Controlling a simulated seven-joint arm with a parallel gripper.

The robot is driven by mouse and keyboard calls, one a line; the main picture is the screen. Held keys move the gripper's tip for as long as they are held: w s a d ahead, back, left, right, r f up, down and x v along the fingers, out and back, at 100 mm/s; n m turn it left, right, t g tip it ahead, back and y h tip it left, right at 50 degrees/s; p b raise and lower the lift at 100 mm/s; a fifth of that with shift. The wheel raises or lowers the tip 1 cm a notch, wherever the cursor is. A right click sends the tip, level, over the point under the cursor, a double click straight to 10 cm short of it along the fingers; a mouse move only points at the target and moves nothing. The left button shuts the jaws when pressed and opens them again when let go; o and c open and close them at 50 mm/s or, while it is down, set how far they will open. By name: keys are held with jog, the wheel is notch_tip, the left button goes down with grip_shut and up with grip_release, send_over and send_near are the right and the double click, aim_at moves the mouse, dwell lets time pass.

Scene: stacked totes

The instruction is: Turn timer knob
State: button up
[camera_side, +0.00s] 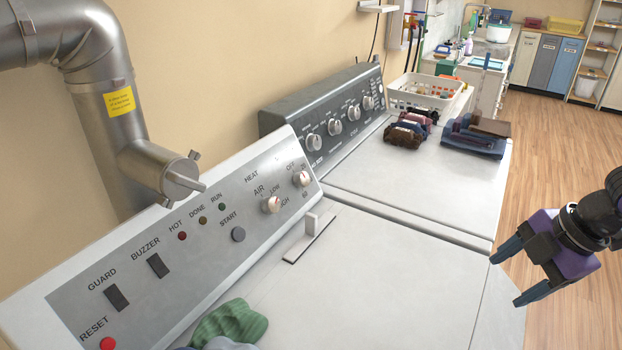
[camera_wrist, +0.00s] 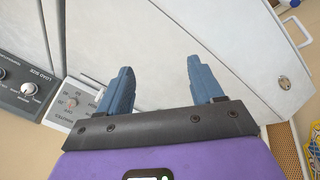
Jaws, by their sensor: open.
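The near white machine has a sloped grey control panel (camera_side: 190,255). A white knob with a red mark (camera_side: 302,178) sits at its far right end beside "OFF" and "60", which suggests the timer knob. A similar knob (camera_side: 271,204) sits left of it beside "AIR", "LOW" and "HIGH". My gripper (camera_side: 508,280) is at the right, beyond the machine's front edge, well apart from both knobs. Its blue fingers are spread and empty, also in the wrist view (camera_wrist: 160,80). There, part of the panel (camera_wrist: 72,100) shows at left, partly hidden by a finger.
A silver duct (camera_side: 100,90) hangs over the panel's left side. The second machine's dark panel (camera_side: 330,115) has several knobs. Folded clothes (camera_side: 475,135) and a white basket (camera_side: 425,92) are on or near it. Green cloth (camera_side: 230,322) lies at the front. The near top is mostly clear.

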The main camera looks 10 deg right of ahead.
jog(key=w+a+n+t+y, duration=0.15)
jog(key=w+a+n, duration=0.25)
jog(key=w, duration=0.4)
jog(key=w+a+n+t+y, duration=0.15)
jog(key=w+a+n, duration=0.25)
jog(key=w, duration=0.4)
jog(key=n+t+y, duration=0.4)
jog(key=n, duration=0.7)
send_near(306, 178)
jog(key=shift+x, duration=4.35)
jog(key=shift+t, duration=0.3)
jog(key=c, duration=1.1)
